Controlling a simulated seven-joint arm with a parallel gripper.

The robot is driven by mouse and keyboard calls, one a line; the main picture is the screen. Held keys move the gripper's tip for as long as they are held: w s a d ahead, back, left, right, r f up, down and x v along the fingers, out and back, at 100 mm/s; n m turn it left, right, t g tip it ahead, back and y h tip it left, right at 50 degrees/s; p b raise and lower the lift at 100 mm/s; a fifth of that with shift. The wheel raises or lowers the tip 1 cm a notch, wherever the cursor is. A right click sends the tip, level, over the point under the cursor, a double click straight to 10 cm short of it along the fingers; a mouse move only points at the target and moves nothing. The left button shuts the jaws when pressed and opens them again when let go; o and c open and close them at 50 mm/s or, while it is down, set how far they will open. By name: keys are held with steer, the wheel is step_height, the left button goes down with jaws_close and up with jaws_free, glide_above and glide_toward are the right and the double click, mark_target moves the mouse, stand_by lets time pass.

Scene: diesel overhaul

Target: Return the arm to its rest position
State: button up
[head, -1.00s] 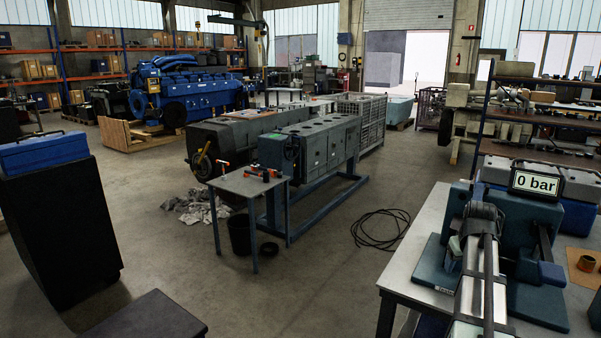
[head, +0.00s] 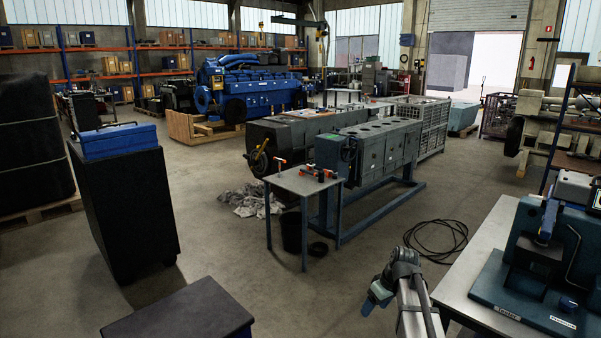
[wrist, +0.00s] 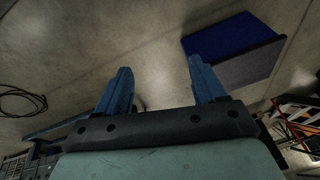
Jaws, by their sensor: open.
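My gripper (wrist: 160,88) shows in the wrist view with its two blue fingers wide apart and nothing between them. Bare concrete floor is behind the fingers. In the head view my gripper (head: 374,297) is at the lower middle, to the left of the workbench (head: 470,270) and clear of it. My arm rises from the bottom edge of the head view. A teal test rig (head: 520,285) stands on the workbench, to the right of my arm.
A small table (head: 300,183) with orange-handled tools stands ahead, beside a grey engine block (head: 375,150). A dark box (head: 180,315) is at the lower left, near a black cabinet (head: 130,210) with a blue case (head: 118,140). A black cable (head: 436,240) lies on the floor.

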steer(key=s+a+f+m+g+h, duration=0.1)
steer(key=s+a+f+m+g, duration=0.1)
steer(key=s+f, duration=0.95)
steer(key=s+a+f+m+g, duration=0.1)
steer(key=s+a+f+g, duration=0.15)
steer(key=s+f, duration=0.9)
steer(key=s+f+m+g+h, duration=0.1)
steer(key=s+f+g, duration=0.1)
steer(key=s+f, duration=0.6)
steer(key=s+a+f+m+g, duration=0.1)
steer(key=s+f+m+g, duration=0.1)
steer(key=s+f, duration=0.7)
steer(key=s, duration=0.7)
steer(key=shift+s+a+f+h, duration=0.2)
steer(key=shift+a+h, duration=0.05)
steer(key=shift+h, duration=0.15)
